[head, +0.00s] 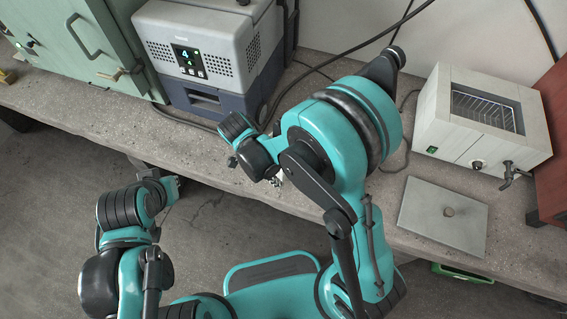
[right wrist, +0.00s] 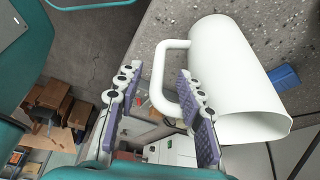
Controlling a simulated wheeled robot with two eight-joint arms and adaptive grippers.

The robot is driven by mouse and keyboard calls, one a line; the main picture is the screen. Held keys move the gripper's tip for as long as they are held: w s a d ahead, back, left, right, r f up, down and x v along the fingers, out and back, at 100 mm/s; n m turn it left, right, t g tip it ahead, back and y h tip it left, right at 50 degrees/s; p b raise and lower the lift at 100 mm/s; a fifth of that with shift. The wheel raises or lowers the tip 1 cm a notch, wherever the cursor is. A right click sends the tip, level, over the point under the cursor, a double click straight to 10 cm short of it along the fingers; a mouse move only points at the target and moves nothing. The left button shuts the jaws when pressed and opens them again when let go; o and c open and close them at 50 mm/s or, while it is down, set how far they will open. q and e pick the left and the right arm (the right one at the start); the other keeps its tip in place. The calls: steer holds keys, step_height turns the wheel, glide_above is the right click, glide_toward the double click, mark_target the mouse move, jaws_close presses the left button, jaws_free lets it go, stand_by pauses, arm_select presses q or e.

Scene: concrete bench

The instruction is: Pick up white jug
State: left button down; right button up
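The white jug (right wrist: 237,75) fills the right of the right wrist view, with its open mouth towards the lower right and its handle towards my fingers. My right gripper (right wrist: 157,73) is open, and the jug's handle shows between its two purple-padded fingers. The right-hand finger overlaps the handle loop and the jug's side; I cannot tell whether it touches. In the head view my right arm hides nearly all of the jug, and the right gripper (head: 277,181) shows only in part. My left gripper (head: 168,188) is off the bench's front edge at left; its fingers are unclear.
A grey-blue machine (head: 205,65) and a green cabinet (head: 75,40) stand at back left. A box with a rack window and tap (head: 455,115) stands at right, behind a flat lid (head: 443,215). A small blue block (right wrist: 285,77) lies near the jug. Bare bench (head: 120,115) shows at left.

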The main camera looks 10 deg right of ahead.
mark_target(283, 180)
steer(key=b+x, duration=0.1)
steer(key=x, duration=0.3)
steer(key=shift+s+f+b, duration=0.1)
steer(key=shift+f+b, duration=0.1)
steer(key=shift+b, duration=0.2)
steer(key=shift+r, duration=0.1)
steer(key=shift+c, duration=0.6)
jaws_close()
